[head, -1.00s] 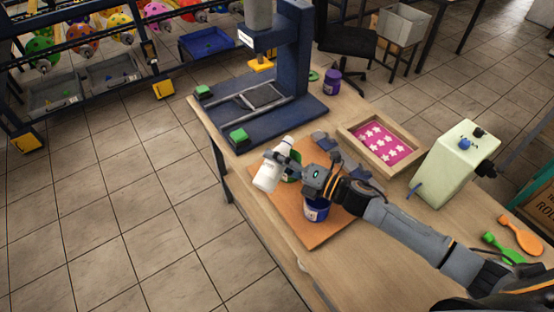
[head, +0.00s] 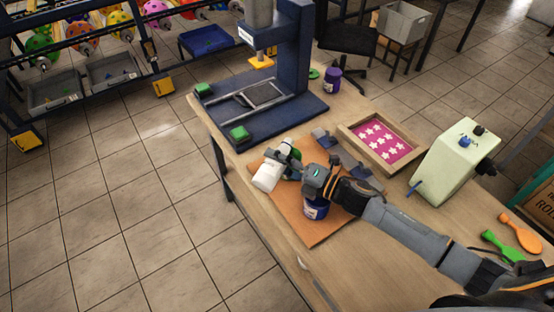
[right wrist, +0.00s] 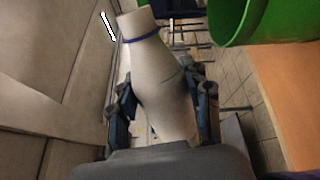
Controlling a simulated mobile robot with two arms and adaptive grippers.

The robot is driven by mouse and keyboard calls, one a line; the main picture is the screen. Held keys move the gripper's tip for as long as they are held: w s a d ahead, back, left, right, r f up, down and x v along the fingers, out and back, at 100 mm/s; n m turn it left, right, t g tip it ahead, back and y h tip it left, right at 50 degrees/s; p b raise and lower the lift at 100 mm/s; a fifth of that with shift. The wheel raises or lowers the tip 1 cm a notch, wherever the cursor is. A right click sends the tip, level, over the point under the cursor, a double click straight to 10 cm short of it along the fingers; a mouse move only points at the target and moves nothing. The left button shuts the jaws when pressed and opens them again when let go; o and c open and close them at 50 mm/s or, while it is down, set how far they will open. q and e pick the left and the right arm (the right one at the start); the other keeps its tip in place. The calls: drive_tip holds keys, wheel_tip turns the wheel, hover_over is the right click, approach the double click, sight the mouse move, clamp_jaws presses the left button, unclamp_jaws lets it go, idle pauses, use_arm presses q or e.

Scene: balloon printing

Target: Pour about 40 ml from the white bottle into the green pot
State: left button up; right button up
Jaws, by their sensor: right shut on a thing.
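The white bottle (head: 267,177) is tilted in the head view, held over the left part of the orange board. My right gripper (head: 287,160) is shut around its middle. The right wrist view shows the bottle (right wrist: 160,75) between both fingers (right wrist: 163,108), with a blue ring near its upper end. The green pot (head: 297,154) is mostly hidden behind the gripper. In the right wrist view, the green pot (right wrist: 252,22) is at the top right, apart from the bottle. No liquid stream shows. My left gripper is not in view.
A blue pot (head: 315,208) stands on the orange board (head: 318,234), below my right wrist. The dark blue press (head: 292,100) stands behind. A wooden tray (head: 350,133) with a pink star sheet and a pale green machine (head: 450,165) are to the right.

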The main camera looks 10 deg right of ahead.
drive_tip(key=shift+f, duration=0.1)
idle(0.3)
drive_tip(key=shift+f+m, duration=0.15)
drive_tip(key=shift+m, duration=0.25)
idle(0.4)
drive_tip(key=shift+r+n, duration=0.75)
drive_tip(key=shift+n, duration=0.45)
drive_tip(key=shift+w+d+r+n+b, duration=0.15)
drive_tip(key=shift+r+n+b, duration=0.25)
drive_tip(key=shift+n, duration=0.5)
drive_tip(key=shift+w+d+r+n, duration=0.1)
drive_tip(key=shift+r+n, duration=0.3)
drive_tip(key=shift+n, duration=0.4)
